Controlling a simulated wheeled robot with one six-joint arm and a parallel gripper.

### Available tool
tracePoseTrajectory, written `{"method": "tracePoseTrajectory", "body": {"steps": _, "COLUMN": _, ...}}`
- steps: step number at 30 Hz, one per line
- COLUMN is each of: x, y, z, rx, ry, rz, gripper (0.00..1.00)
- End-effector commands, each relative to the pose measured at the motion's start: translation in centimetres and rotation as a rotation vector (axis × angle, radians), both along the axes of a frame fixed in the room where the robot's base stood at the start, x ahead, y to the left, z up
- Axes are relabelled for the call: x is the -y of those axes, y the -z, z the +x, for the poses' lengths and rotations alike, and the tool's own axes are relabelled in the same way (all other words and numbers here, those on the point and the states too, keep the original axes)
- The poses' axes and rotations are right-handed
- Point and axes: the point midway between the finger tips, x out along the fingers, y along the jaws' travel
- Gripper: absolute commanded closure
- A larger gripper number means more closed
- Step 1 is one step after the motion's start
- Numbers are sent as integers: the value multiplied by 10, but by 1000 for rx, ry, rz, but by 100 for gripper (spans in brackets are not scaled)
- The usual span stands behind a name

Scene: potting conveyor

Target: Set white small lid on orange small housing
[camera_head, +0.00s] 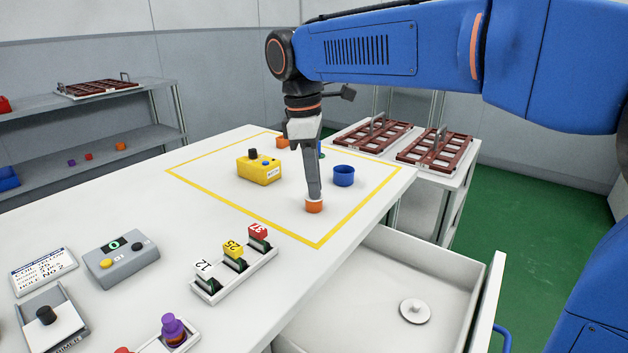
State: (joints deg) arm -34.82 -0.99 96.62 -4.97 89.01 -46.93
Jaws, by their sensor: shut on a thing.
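My gripper (314,194) points straight down inside the yellow-outlined area of the table, its fingers shut on a small white lid (314,200). Only a thin pale edge of the lid shows below the fingertips. The orange small housing (314,208) stands upright directly under it. The lid appears to be at the housing's top; I cannot tell whether it is fully seated. Another orange part (282,142) stands farther back, partly behind my arm.
A blue cup-shaped housing (344,176) stands right of my gripper, and a yellow box (259,170) with a black knob stands left. A numbered tag rack (235,272) is nearer. An open drawer (375,315) holds a white knobbed disc (415,311). Red-brown trays (434,150) stand behind.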

Motion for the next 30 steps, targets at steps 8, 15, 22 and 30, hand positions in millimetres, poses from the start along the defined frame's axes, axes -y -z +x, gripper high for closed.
{"method": "tracePoseTrajectory", "body": {"steps": 8, "x": 0, "y": 0, "z": 0, "rx": 0, "ry": 0, "rz": 0, "gripper": 68}}
{"method": "tracePoseTrajectory", "body": {"steps": 15, "x": 0, "y": -2, "z": 0, "rx": 1, "ry": 0, "rz": 1, "gripper": 68}}
{"method": "tracePoseTrajectory", "body": {"steps": 22, "x": -4, "y": -29, "z": 1, "rx": 3, "ry": 0, "rz": 2, "gripper": 68}}
{"method": "tracePoseTrajectory", "body": {"steps": 30, "x": -10, "y": -82, "z": 3, "rx": 2, "ry": 0, "rz": 2, "gripper": 68}}
